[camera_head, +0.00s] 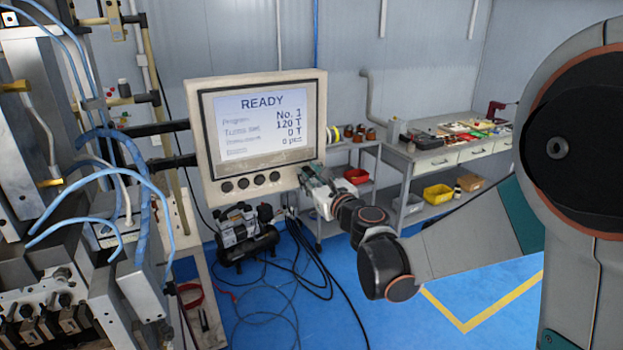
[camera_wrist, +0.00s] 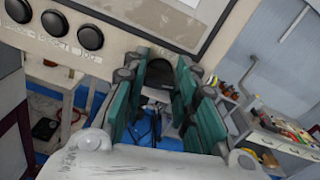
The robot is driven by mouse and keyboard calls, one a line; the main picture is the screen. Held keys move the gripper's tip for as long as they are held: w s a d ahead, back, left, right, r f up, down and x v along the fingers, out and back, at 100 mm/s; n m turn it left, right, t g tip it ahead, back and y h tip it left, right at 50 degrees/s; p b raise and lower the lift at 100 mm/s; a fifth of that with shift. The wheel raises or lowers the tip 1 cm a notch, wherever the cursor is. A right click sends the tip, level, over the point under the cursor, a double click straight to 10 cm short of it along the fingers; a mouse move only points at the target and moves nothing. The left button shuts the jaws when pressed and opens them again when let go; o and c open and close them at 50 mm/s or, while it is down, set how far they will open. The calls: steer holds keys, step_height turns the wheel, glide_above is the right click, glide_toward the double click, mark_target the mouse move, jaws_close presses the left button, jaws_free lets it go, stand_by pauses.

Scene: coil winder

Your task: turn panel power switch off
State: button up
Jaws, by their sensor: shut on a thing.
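The panel (camera_head: 312,120) is a cream-framed box with a lit screen reading READY. Its lower edge carries a row of dark round buttons (camera_head: 243,183); some show large in the wrist view (camera_wrist: 90,37). My gripper (camera_head: 308,174) is at the panel's lower right corner. In the wrist view its teal-padded fingers (camera_wrist: 160,80) stand on either side of a dark rounded knob, the power switch (camera_wrist: 159,70), at the panel's lower edge. The gripper is shut on it. The fingers partly hide the switch, and its on or off position cannot be read.
The winder machine (camera_head: 60,110) with blue hoses stands close on the left. A compressor (camera_head: 245,235) and loose cables lie on the blue floor below the panel. A workbench (camera_head: 440,150) with tools and bins stands at the back right.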

steer(key=n+b, duration=0.1)
steer(key=n, duration=0.3)
steer(key=shift+a+n, duration=0.1)
steer(key=shift+n, duration=0.2)
steer(key=shift+s+a+f+n+b, duration=0.15)
steer(key=shift+n+b, duration=0.35)
steer(key=shift+n, duration=2.25)
steer(key=shift+w+d+f+n+b, duration=0.1)
steer(key=shift+n+b, duration=0.35)
steer(key=shift+n, duration=2.3)
steer(key=o, duration=1)
steer(key=shift+o, duration=0.2)
steer(key=v, duration=1.2)
